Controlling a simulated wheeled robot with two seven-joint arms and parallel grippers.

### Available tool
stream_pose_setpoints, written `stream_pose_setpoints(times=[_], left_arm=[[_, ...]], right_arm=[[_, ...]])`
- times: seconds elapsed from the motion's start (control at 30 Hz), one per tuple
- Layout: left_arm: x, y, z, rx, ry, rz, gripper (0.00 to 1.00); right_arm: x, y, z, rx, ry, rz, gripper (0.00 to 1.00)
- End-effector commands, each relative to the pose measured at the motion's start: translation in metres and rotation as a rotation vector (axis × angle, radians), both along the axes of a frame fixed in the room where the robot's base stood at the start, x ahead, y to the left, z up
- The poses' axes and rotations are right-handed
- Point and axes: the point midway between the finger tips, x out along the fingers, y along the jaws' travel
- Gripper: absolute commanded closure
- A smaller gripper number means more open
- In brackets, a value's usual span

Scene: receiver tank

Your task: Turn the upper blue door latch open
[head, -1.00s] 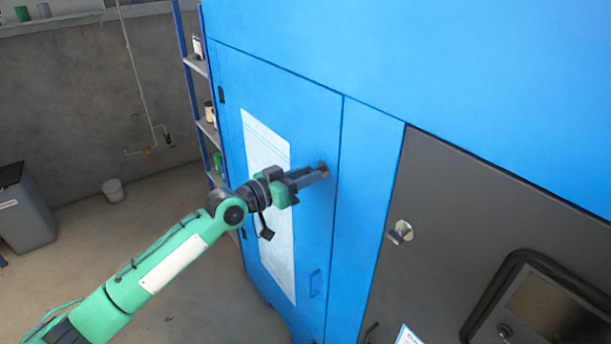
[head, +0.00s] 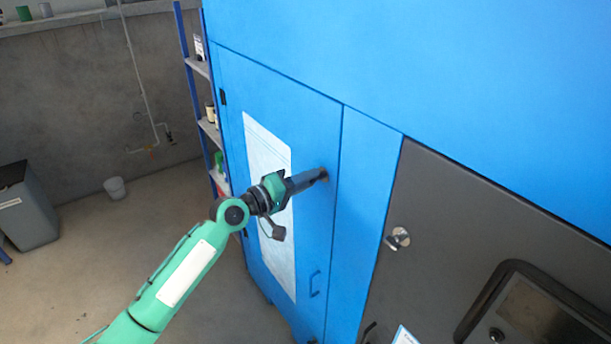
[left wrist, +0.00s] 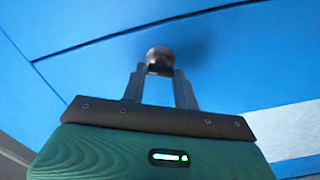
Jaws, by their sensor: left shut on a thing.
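The upper latch (head: 324,174) is a small dark metal knob near the right edge of the blue door (head: 315,130). My left gripper (head: 318,177) reaches it from the left, with its fingers pointing at the door. In the left wrist view the latch (left wrist: 160,58) sits between the tips of the two grey fingers (left wrist: 160,75). The gripper is shut on the latch, and the fingers largely hide it in the head view. The blue door looks closed, flush with the cabinet. My right gripper is not in view.
A white sheet (head: 268,155) and a lower blue handle (head: 315,284) are on the door. A grey panel with a silver latch (head: 398,238) is to the right. A shelf rack (head: 207,125) stands behind left.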

Motion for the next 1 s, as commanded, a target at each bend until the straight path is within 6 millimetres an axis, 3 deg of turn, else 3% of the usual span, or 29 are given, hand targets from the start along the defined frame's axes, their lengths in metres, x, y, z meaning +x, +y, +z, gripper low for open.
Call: stream_pose_setpoints(times=[0.5, 1.0], left_arm=[[0.001, 0.0, 0.0, -0.211, 0.292, 0.001, 0.93], [0.001, 0.0, -0.001, -0.26, 0.355, 0.0, 0.93]], right_arm=[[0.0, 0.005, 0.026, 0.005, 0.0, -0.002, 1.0], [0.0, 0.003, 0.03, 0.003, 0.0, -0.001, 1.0]])
